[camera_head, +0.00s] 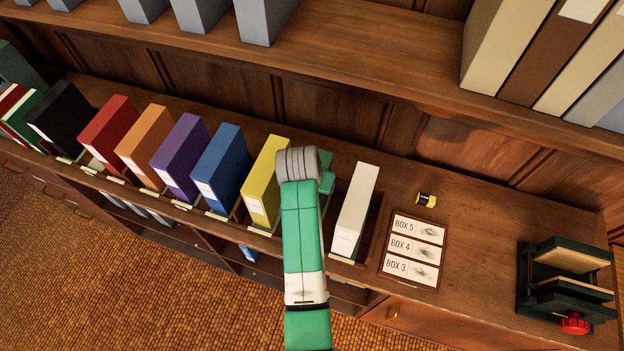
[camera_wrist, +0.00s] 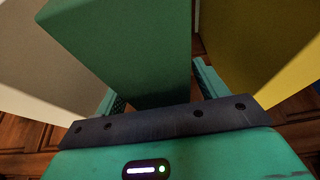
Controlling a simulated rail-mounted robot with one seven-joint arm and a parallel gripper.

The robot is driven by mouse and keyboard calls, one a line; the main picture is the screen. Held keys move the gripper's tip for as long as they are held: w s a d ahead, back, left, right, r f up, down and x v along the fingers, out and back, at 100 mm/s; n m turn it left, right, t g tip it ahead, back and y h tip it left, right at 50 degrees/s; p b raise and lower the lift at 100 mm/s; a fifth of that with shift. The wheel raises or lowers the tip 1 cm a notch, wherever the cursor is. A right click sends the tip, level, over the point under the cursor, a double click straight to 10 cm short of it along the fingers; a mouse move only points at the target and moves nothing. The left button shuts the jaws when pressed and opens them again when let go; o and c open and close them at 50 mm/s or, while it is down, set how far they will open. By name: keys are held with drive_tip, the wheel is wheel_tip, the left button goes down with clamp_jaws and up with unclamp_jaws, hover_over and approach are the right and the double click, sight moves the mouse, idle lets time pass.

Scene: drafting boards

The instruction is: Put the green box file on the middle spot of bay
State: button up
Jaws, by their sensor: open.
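The green box file (camera_wrist: 130,45) fills the middle of the wrist view, between a yellow box file (camera_wrist: 265,50) and a white one (camera_wrist: 45,60). My gripper (camera_wrist: 158,95) is open, with one finger on each side of the green file. Whether the fingers touch it I cannot tell. In the head view my green arm hides most of the slot between the yellow file (camera_head: 266,183) and the white file (camera_head: 356,207). My gripper there is mostly hidden behind the wrist. No bay label is readable.
Blue (camera_head: 221,168), purple (camera_head: 180,158), orange (camera_head: 145,147), red (camera_head: 109,131) and black (camera_head: 60,117) files stand leftward. A label board (camera_head: 412,250), a small yellow-black item (camera_head: 426,200) and a dark green press (camera_head: 565,280) lie right. An upper shelf (camera_head: 330,55) overhangs behind.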

drive_tip(key=v, duration=1.2)
